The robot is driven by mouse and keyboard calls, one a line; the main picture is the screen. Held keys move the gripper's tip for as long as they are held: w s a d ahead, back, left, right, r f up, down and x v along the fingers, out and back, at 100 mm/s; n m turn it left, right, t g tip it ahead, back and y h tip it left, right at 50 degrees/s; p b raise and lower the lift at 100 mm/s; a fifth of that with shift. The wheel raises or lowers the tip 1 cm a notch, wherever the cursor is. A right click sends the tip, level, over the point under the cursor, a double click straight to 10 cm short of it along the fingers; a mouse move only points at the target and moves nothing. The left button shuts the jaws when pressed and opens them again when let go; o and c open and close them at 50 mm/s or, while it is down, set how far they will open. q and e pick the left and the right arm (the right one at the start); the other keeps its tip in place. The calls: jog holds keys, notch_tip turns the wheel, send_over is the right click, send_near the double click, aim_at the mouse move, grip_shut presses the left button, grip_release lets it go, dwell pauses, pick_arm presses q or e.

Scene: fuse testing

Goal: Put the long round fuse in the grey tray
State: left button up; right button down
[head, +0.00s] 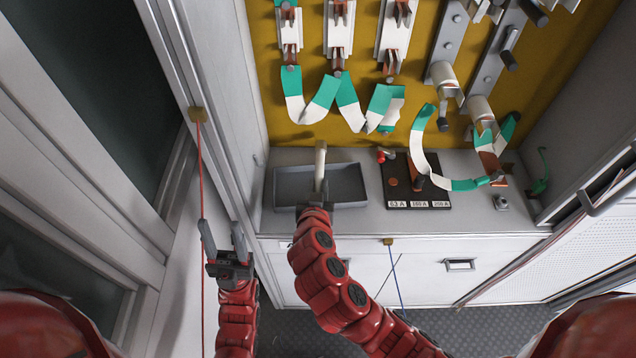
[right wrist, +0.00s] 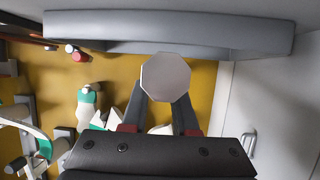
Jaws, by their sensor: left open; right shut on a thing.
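The long round fuse (head: 320,163) is pale and rod-like. My right gripper (head: 317,196) is shut on it and holds it upright over the grey tray (head: 348,185). In the right wrist view its flat end (right wrist: 165,77) faces the camera between the fingers of my right gripper (right wrist: 158,102). The tray's grey wall (right wrist: 170,48) shows close by there. I cannot tell whether the fuse touches the tray. My left gripper (head: 225,248) is open and empty, left of the counter and lower in the head view.
A black board (head: 413,181) with labels and small fuses lies right of the tray. Green and white cables (head: 345,103) hang from the yellow panel (head: 270,60) behind. A cabinet wall (head: 215,90) stands at the left. A red cord (head: 201,170) hangs near my left gripper.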

jog(key=shift+f+b, duration=0.9)
jog(key=shift+b, duration=0.1)
dwell(0.3)
jog(key=c, duration=0.6)
grip_release()
